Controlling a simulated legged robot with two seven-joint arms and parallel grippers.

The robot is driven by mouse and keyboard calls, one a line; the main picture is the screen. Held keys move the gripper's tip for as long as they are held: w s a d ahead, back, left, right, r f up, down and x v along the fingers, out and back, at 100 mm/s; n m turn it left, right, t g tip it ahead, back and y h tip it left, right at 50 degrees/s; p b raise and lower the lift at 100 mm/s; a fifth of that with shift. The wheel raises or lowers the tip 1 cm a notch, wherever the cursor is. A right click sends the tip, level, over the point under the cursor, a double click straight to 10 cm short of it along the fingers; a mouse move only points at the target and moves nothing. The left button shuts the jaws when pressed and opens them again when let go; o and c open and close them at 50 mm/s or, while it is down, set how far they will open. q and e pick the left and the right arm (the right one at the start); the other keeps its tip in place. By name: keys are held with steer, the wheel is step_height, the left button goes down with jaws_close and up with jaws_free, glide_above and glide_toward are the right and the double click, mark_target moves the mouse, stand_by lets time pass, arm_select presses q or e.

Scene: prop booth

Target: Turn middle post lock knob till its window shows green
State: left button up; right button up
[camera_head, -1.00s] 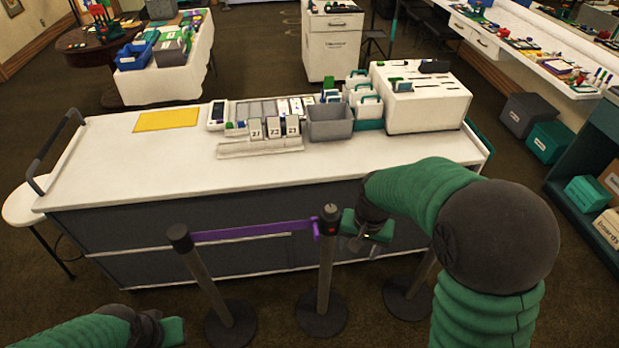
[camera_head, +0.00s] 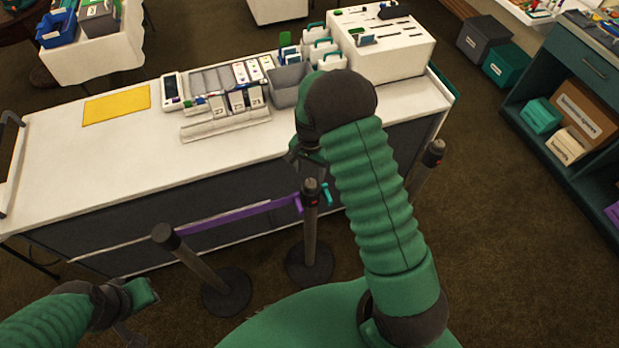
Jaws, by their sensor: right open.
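The middle post (camera_head: 311,225) stands upright on a round dark base in front of the counter. A purple belt (camera_head: 245,214) runs from it to the left post (camera_head: 194,260). A small red spot (camera_head: 313,202) shows near the top of the middle post; the knob itself is too small to make out. My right gripper (camera_head: 303,162) is open and empty, just above the middle post's top and apart from it, partly hidden by its wrist. My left gripper (camera_head: 138,312) is low at the left, away from the posts; its fingers are unclear.
The white counter (camera_head: 60,150) stands close behind the posts, with trays, a grey bin (camera_head: 288,88) and a white slotted box (camera_head: 400,62) on it. The right post (camera_head: 428,170) is partly behind my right arm. Open carpet lies at the right.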

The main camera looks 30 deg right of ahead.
mark_target(311, 182)
steer(key=f, duration=0.5)
steer(key=shift+w+d+f+p, duration=0.3)
steer(key=shift+p, duration=0.1)
steer(key=shift+s+f, duration=0.25)
steer(key=shift+s, duration=0.1)
steer(key=shift+a, duration=0.1)
steer(key=shift+w+a+f, duration=0.1)
steer(key=shift+w, duration=0.1)
steer(key=c, duration=0.4)
jaws_close()
